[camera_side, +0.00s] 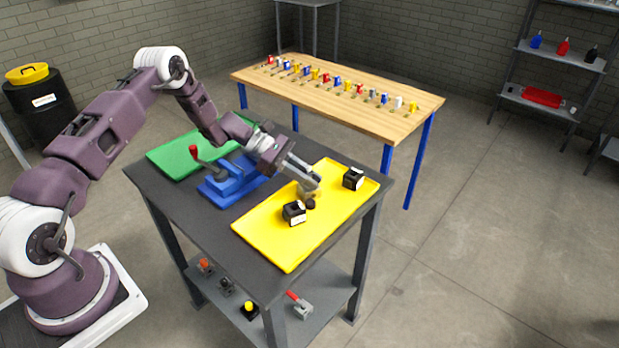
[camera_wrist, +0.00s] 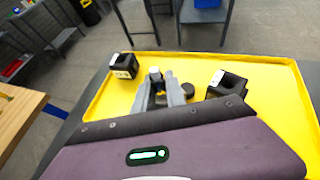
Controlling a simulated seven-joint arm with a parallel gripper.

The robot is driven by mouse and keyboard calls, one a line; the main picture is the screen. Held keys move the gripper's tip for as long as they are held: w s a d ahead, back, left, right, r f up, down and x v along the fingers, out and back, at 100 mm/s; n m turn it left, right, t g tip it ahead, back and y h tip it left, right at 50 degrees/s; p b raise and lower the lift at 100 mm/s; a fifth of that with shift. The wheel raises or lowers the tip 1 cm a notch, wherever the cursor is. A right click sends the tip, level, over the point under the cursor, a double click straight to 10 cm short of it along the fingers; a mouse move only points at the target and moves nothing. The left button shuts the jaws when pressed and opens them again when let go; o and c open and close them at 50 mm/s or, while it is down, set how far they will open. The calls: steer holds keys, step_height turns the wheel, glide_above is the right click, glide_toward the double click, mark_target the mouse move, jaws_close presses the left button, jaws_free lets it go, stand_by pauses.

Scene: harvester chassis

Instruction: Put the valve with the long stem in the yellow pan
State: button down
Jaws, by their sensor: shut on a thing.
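The yellow pan (camera_side: 272,245) lies on the dark table and fills much of the wrist view (camera_wrist: 95,98). My gripper (camera_side: 308,188) is low over the pan's middle, shut on a small valve. The valve shows a dark round end (camera_side: 311,204) just below the fingers. In the wrist view my gripper's grey fingers (camera_wrist: 166,92) close on it, with a pale tip (camera_wrist: 154,72) and a dark round part (camera_wrist: 187,90) showing. The fingers hide much of it, so its stem length is unclear. I cannot tell whether it touches the pan.
Two black blocks with white labels sit in the pan, one nearer (camera_side: 294,213) and one farther right (camera_side: 353,178). A blue fixture with a red-knobbed lever (camera_side: 228,182) and a green tray (camera_side: 172,160) are left. A wooden table (camera_side: 400,117) behind holds several coloured valves.

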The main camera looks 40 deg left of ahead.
steer(key=c, duration=1.4)
jaws_free()
steer(key=shift+f, duration=0.1)
